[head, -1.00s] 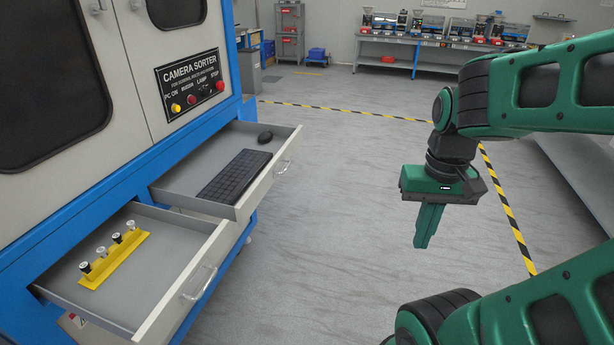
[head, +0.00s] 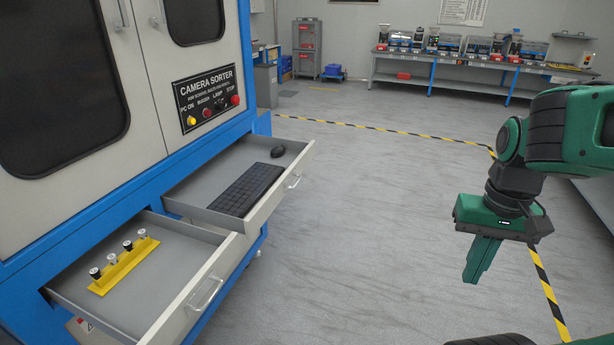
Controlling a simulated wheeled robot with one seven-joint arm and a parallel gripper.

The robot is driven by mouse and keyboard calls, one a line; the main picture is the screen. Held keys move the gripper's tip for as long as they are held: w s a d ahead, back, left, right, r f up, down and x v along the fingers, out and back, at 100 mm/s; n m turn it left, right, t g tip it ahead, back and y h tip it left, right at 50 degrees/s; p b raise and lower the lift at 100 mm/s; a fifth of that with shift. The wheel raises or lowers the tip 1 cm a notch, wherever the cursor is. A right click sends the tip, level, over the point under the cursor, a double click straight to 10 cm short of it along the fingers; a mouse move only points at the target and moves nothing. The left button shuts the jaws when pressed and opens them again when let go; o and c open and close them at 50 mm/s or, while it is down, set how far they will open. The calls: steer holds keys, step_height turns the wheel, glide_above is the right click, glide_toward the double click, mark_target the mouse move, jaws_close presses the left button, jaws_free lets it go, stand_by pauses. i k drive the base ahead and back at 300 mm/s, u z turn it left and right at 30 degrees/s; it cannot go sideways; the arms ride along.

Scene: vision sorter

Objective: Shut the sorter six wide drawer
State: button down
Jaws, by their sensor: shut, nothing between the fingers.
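The camera sorter (head: 150,130) is a grey and blue cabinet on the left in the head view. Two of its drawers stand open. The farther drawer (head: 265,208) holds a black keyboard (head: 246,189) and a mouse (head: 278,152). The nearer drawer (head: 185,300) holds a yellow rack (head: 122,267) with several small knobbed pieces. Each has a bar handle on its front. No number shows on the sorter, so I cannot tell which drawer is called the wide one. My green gripper (head: 474,279) is shut and empty, pointing down, well to the right of both drawers and apart from them.
Clear grey floor (head: 370,220) lies between the drawers and my gripper. Yellow-black tape (head: 400,134) crosses the floor. A long bench (head: 440,68) with several machines stands at the back, with a shelf rack (head: 306,50) left of it.

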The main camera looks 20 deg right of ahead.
mark_target(189, 198)
steer(key=z, duration=0.05)
steer(key=i, duration=1)
steer(key=u, duration=0.05)
